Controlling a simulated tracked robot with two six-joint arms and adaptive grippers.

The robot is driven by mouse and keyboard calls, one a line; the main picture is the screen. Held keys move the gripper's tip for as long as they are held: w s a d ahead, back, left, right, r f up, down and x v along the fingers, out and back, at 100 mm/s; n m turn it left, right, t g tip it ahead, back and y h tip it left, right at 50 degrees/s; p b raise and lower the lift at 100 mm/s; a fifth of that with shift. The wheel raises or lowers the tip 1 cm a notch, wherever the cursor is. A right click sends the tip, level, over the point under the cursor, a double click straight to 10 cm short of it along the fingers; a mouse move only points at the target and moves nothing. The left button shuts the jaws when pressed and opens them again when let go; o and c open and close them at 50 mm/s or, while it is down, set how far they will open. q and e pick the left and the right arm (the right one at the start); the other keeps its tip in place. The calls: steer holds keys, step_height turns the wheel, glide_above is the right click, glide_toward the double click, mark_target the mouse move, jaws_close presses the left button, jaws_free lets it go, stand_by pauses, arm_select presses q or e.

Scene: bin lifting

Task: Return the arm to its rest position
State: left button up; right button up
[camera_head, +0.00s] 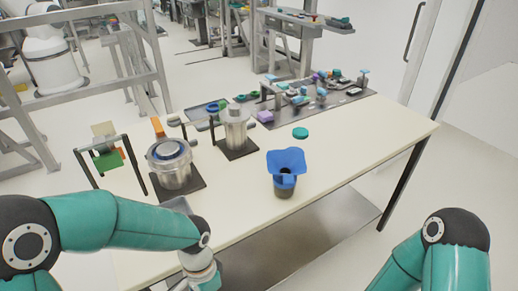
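My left arm (130,224), teal with dark joint caps, comes in from the left along the front of the table. Its elbow is bent, and a pale wrist link (198,262) points down at the bottom edge of the picture. The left gripper itself is cut off below. My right arm (455,262) shows only as a dark joint and teal links at the bottom right, off the table. The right gripper is out of the picture. I cannot see whether either gripper holds anything.
A cream table (345,150) holds a blue funnel-topped container (286,162), a large metal canister (172,168), a smaller one (236,130), a green lid (300,133) and cluttered parts at the back. The table's right part is clear.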

arm_select(q)
steer(key=s+f+n+t+h, duration=0.1)
steer(key=s+f+n, duration=0.2)
steer(key=f+n, duration=0.2)
steer(key=s+f+n+t+h, duration=0.2)
steer(key=f+n, duration=0.3)
steer(key=f, duration=0.7)
steer(key=shift+s+a+n, duration=0.3)
steer(key=shift+s+a, duration=0.1)
